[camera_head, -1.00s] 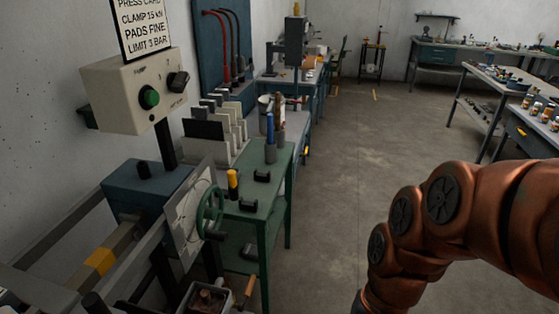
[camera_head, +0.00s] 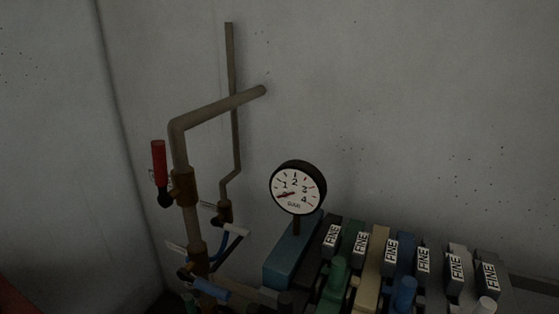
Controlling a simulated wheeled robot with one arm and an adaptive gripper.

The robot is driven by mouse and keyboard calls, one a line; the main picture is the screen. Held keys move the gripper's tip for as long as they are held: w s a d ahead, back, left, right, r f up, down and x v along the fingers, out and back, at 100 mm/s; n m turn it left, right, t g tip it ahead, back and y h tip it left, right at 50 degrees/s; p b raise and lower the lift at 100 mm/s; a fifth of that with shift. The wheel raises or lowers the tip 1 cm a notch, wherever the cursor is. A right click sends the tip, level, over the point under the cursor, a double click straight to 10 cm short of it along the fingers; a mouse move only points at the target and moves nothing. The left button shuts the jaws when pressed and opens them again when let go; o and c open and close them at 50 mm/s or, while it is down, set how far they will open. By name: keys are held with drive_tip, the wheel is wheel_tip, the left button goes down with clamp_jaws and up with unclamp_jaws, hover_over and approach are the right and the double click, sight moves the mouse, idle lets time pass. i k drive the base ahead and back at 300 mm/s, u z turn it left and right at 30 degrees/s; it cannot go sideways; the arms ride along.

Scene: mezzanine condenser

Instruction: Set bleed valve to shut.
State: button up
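Several valves sit on brown pipework against the wall at the left. A valve with a red lever (camera_head: 158,163) is on the thick vertical pipe, and its lever points up. Below it, a valve with a light blue lever (camera_head: 210,288) sits low on the same pipe, its lever slanting down to the right. A small brass valve (camera_head: 225,213) is on the thin pipe, with a blue part (camera_head: 232,240) below it. No readable label shows which is the bleed valve. My gripper is not in view.
A round pressure gauge (camera_head: 298,187) stands right of the pipes, its needle near the low end. Several blocks marked FINE (camera_head: 391,250) are lined up at the lower right. The wall (camera_head: 420,110) above is bare.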

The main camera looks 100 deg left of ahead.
sight(158, 150)
drive_tip(key=u, duration=3.9)
drive_tip(key=k, duration=0.5)
drive_tip(key=u, duration=0.8)
drive_tip(key=i, duration=0.75)
drive_tip(key=z, duration=0.25)
